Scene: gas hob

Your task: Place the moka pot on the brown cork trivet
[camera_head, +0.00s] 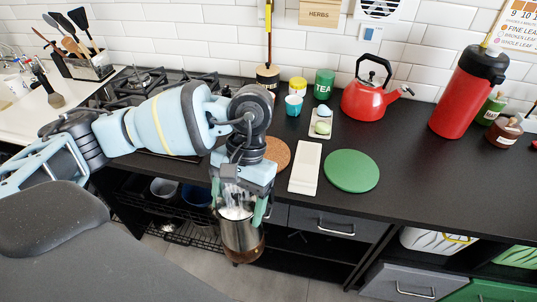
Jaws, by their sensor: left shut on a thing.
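My left gripper (238,203) points down in front of the counter's front edge, its green-tipped fingers shut on the moka pot. The moka pot (241,236) is silvery with a brownish lower part. It hangs roughly upright below the fingers, in front of the open shelves, and its top is partly hidden by the gripper. The brown cork trivet (278,152) lies flat on the black counter, behind and to the right of the gripper. My arm hides its left part, and nothing is seen on its visible part. My right gripper is out of view.
Right of the trivet lie a white rectangular board (305,168) and a round green mat (351,171). Behind stand a teal cup (293,106), a green tea tin (323,83) and a red kettle (370,100). The gas hob (150,84) is left. Counter right of the mat is clear.

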